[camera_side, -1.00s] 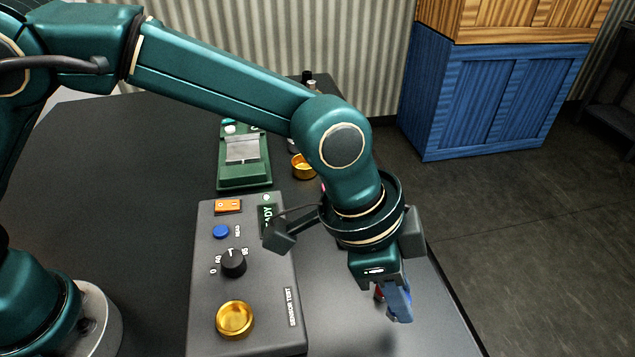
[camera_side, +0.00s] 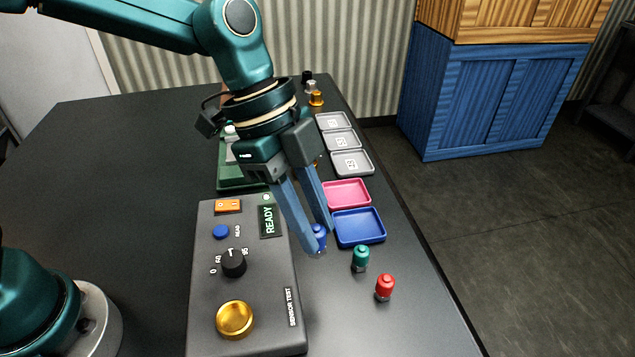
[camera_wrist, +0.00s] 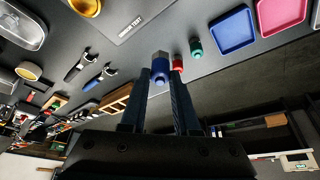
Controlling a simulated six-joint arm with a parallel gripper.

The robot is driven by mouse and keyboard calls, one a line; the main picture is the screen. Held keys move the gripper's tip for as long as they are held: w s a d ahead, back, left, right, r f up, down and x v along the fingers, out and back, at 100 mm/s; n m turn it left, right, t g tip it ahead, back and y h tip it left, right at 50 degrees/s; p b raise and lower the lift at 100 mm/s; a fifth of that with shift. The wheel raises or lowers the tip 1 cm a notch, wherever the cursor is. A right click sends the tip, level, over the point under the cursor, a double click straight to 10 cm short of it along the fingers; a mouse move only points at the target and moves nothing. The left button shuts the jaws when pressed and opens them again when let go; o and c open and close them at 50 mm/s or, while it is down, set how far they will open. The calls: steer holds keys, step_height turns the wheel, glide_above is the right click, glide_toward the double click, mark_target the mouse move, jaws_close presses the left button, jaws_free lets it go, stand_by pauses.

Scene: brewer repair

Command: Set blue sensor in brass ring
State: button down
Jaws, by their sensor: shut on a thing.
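The blue sensor (camera_side: 319,236) is between the fingertips of my gripper (camera_side: 316,240), which is shut on it. In the wrist view the blue sensor (camera_wrist: 160,69) shows between the two fingers, its grey end pointing away from the gripper. In the side view it is just right of the sensor test box (camera_side: 243,290); I cannot tell whether it touches the table. The brass ring (camera_side: 235,319) is on the near end of that box and looks empty. It also shows at the top edge of the wrist view (camera_wrist: 86,5).
A green sensor (camera_side: 361,258) and a red sensor (camera_side: 385,287) stand to the right. A blue tray (camera_side: 359,240) and a pink tray (camera_side: 346,193) lie behind them. The box carries a black knob (camera_side: 233,262), a blue button (camera_side: 221,231) and a READY display (camera_side: 268,221).

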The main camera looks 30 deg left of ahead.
steer(key=shift+s+a+f+m+g+y, duration=0.15)
steer(key=shift+s+a+f+m+g, duration=0.45)
steer(key=shift+s+m, duration=0.85)
steer(key=shift+s+a+f+m+g+y, duration=0.1)
steer(key=shift+s+a+f+m+g, duration=0.2)
steer(key=shift+s+a+m, duration=1.2)
steer(key=shift+s+a+f+m+g+y, duration=0.15)
steer(key=shift+s+f+m+g, duration=0.3)
steer(key=shift+s, duration=1.9)
steer(key=shift+d+f, duration=0.1)
steer(key=shift+f, duration=1.2)
steer(key=shift+c, duration=0.8)
jaws_free()
steer(key=shift+r, duration=0.15)
step_height(320, 180, up, 8)
